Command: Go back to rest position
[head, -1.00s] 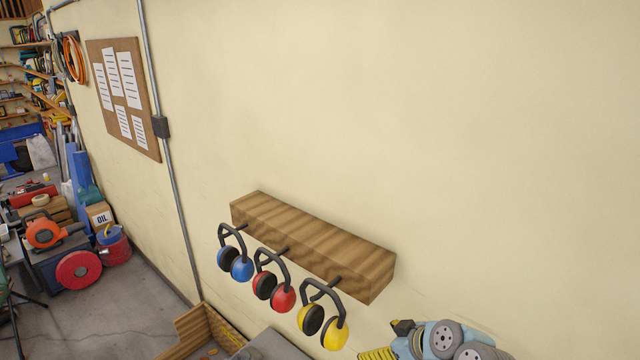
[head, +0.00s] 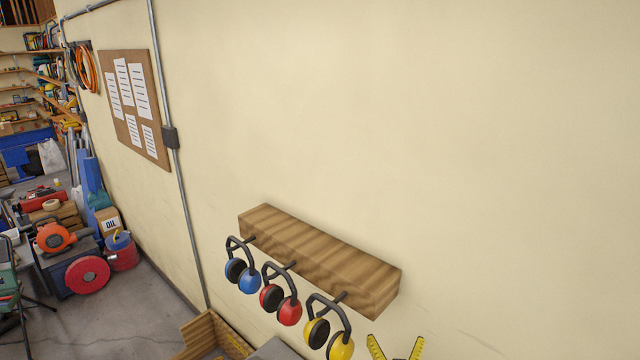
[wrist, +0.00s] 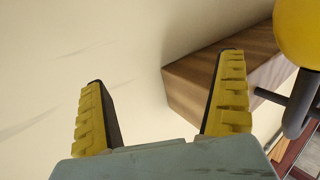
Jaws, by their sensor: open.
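My gripper (head: 395,347) shows at the bottom edge of the head view, only its yellow fingertips in frame, below and right of the wooden rack. In the wrist view my gripper (wrist: 165,108) is open, with bare wall between its two yellow fingers and nothing held. The wooden rack (head: 320,258) is fixed to the wall. Blue earmuffs (head: 249,281), red earmuffs (head: 289,311) and yellow earmuffs (head: 341,347) hang from its pegs. In the wrist view the rack (wrist: 215,65) lies behind the right finger, and a yellow ear cup (wrist: 298,32) is close at the upper right.
The cream wall (head: 450,150) is bare above and right of the rack. A corkboard (head: 134,108) and a grey conduit pipe (head: 180,180) are on the wall at left. A wooden crate (head: 212,335) stands below. Tools and an oil box (head: 108,221) fill the far left.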

